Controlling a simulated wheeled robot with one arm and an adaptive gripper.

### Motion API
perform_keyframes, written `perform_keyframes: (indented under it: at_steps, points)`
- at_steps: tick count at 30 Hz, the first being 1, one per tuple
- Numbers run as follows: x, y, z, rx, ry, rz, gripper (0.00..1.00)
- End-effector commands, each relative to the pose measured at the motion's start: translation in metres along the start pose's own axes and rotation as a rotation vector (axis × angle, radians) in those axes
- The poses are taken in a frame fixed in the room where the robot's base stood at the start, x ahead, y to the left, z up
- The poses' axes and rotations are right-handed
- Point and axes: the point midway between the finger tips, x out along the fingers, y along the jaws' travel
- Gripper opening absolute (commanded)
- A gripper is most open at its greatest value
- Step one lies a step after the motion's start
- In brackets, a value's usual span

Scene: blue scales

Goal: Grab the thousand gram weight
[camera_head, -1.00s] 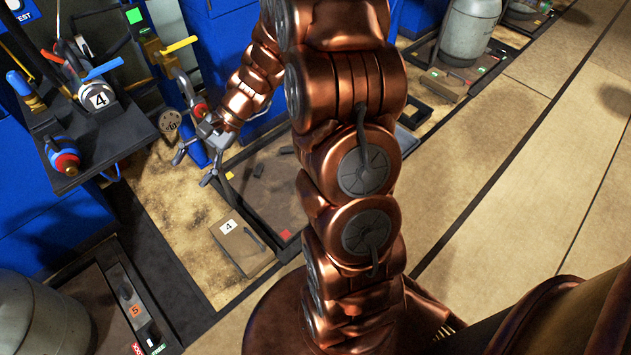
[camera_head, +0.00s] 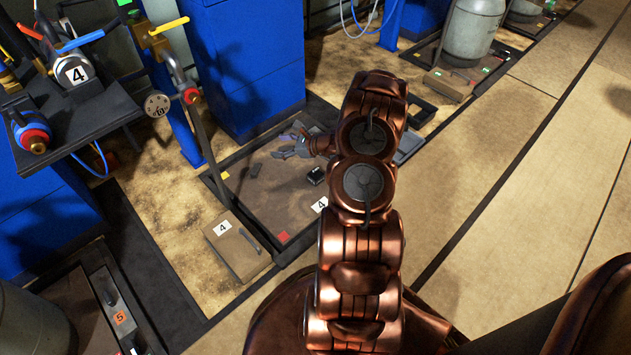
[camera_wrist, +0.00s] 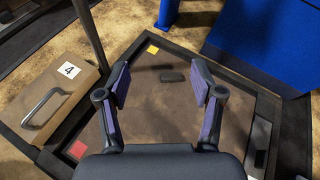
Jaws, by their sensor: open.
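A larger black block (camera_head: 316,176) lies nearer on the platform, and my gripper's body hides that spot in the wrist view. No gram marking is readable, so I cannot tell which is the thousand gram weight. My gripper (camera_head: 283,147) is open and empty above the platform.
A brown case (camera_head: 237,248) labelled 4 stands left of the platform. The platform has a raised dark rim. A blue cabinet (camera_head: 245,75) and a blue post (camera_head: 175,115) stand behind. A black table (camera_head: 95,115) with valves is at the left. The floor at right is clear.

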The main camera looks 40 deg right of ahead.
Motion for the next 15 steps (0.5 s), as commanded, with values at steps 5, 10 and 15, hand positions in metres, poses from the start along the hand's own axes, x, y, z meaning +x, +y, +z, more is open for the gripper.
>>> perform_keyframes:
  at_steps: [5, 10, 15]
  points:
    - [-0.022, -0.03, -0.109, 0.158, 0.047, -0.173, 0.67]
    - [-0.047, -0.045, -0.185, 0.269, 0.083, -0.305, 0.67]
    - [-0.063, -0.05, -0.228, 0.331, 0.104, -0.38, 0.67]
